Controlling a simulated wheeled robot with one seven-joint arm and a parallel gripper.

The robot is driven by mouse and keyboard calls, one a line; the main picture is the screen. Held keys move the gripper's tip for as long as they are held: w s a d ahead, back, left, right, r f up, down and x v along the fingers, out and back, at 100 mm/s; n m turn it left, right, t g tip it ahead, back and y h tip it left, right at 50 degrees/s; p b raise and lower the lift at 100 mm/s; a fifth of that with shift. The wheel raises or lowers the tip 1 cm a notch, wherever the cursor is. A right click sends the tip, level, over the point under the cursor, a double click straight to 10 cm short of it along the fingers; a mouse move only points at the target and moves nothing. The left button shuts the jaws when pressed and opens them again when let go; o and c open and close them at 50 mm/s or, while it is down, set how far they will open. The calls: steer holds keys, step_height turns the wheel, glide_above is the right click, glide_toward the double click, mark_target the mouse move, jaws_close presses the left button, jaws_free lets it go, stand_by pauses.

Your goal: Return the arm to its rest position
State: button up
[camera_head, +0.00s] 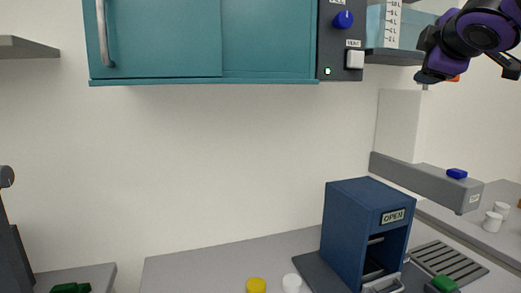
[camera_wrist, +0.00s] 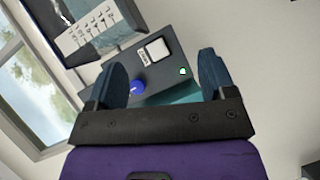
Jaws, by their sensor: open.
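My gripper (camera_wrist: 162,82) shows in the wrist view with its two dark blue fingers apart and nothing between them. Beyond the fingers is a dark control panel (camera_wrist: 165,68) with a blue knob (camera_wrist: 138,88), a white switch (camera_wrist: 157,48) and a lit green lamp (camera_wrist: 183,71). In the head view my purple and black arm (camera_head: 480,30) is raised at the top right, to the right of the panel (camera_head: 328,45). The gripper's fingertips cannot be made out clearly there.
A teal cabinet (camera_head: 155,40) hangs on the wall beside the panel. A tank with a scale (camera_head: 388,30) is close to my arm. Below stand a blue housing marked OPEN (camera_head: 345,225), a grey ledge (camera_head: 420,182), a yellow cap (camera_head: 256,286) and white cups (camera_head: 492,222). The middle wall area is clear.

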steer(key=s+a+f+m+g+y, duration=0.1)
steer(key=s+f+m+g, duration=0.4)
steer(key=s+f, duration=0.5)
steer(key=s+a+f+m+g+y, duration=0.1)
steer(key=s+f+m+g, duration=0.4)
steer(key=s+f, duration=0.6)
step_height(320, 180, down, 4)
steer(key=shift+s+a+r+m+y, duration=0.1)
steer(key=shift+s+a+m+y, duration=0.2)
steer(key=shift+m+y, duration=0.7)
steer(key=shift+w, duration=0.1)
